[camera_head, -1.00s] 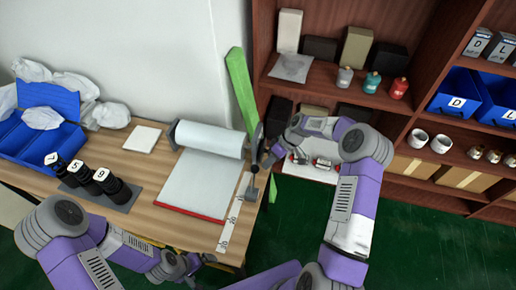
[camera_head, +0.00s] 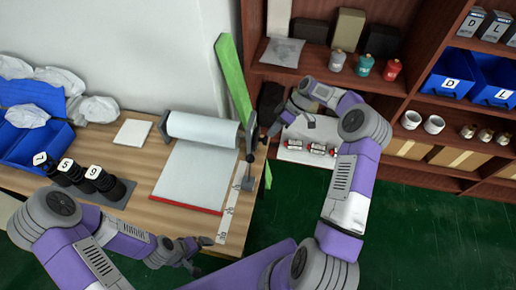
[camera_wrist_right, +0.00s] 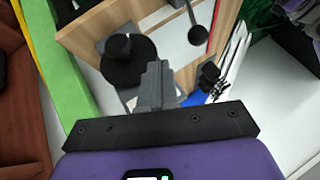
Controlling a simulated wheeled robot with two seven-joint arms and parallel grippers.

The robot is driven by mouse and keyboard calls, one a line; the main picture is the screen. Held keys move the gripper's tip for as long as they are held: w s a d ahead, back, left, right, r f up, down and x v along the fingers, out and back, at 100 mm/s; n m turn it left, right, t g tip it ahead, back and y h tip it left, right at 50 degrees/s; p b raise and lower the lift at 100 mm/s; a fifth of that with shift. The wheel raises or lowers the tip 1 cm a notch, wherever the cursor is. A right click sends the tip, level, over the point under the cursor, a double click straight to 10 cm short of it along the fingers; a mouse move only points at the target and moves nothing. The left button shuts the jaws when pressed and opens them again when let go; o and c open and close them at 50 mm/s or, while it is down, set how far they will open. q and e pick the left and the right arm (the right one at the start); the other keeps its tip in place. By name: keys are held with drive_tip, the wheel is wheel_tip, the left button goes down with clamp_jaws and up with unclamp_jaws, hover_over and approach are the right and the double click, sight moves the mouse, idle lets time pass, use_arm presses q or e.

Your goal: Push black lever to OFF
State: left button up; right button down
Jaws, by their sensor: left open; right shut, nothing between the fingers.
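A dark lever (camera_head: 250,158) stands at the right edge of the wooden table, beside the paper roll. A grey arm with a block-like end reaches down from near it. In the right wrist view, a black round part with a knob (camera_wrist_right: 120,50) sits at the table edge, and a grey arm with a dark round end (camera_wrist_right: 200,34) lies beyond it. I read no OFF mark. My right gripper (camera_head: 276,128) is shut and empty, just up and right of the lever; it also shows in the wrist view (camera_wrist_right: 157,82). My left gripper (camera_head: 196,248) is open at the table's front edge.
A green board (camera_head: 235,80) stands upright behind the lever. A paper roll (camera_head: 203,128) and a ruler strip (camera_head: 228,212) are on the table (camera_head: 160,170). Shelves fill the right.

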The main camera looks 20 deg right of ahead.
drive_tip(key=s+a+f, duration=0.2)
drive_tip(key=a+f, duration=0.3)
drive_tip(key=a, duration=0.2)
drive_tip(key=shift+a, duration=0.3)
